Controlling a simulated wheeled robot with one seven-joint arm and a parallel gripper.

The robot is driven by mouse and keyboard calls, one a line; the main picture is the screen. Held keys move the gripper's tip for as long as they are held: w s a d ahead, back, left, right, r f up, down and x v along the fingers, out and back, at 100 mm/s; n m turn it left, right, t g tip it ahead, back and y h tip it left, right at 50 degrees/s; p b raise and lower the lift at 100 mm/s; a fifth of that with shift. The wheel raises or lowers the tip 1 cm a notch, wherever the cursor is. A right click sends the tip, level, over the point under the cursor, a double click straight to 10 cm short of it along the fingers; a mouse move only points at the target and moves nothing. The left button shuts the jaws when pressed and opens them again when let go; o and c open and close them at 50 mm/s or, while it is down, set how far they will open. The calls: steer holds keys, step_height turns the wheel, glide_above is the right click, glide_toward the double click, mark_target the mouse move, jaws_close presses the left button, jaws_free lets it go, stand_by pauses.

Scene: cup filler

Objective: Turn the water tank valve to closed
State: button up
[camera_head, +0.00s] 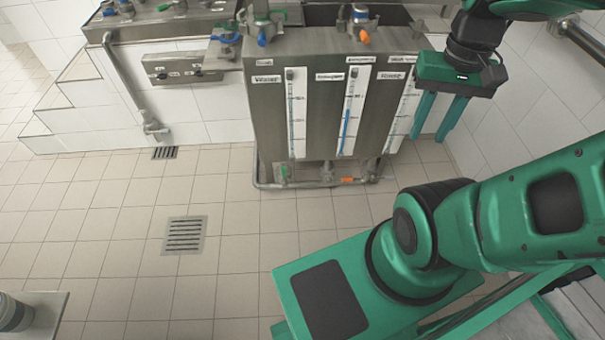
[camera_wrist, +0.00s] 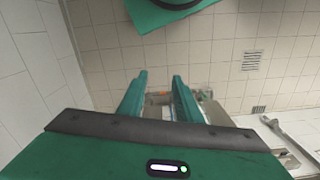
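The steel tank unit (camera_head: 268,115) stands against the back wall, its left section labelled "Water" (camera_head: 265,79). Below that section, near the floor, is a small valve with a green handle (camera_head: 284,171). Another valve with a blue handle (camera_head: 262,39) sits at the unit's top left. I cannot tell which of these is the water tank valve, nor its position. My gripper (camera_head: 429,138) is open and empty, pointing down in front of the unit's right end, apart from these valves.
An orange-handled valve (camera_head: 347,180) sits low on the unit's front piping. Gauge strips (camera_head: 347,112) run down the front. A wall panel (camera_head: 188,68) and a drain pipe (camera_head: 150,124) are to the left. The tiled floor (camera_head: 120,200) in front is clear, with flat drain grates.

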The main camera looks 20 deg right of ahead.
steer(key=shift+s+d, duration=0.1)
steer(key=shift+s, duration=0.35)
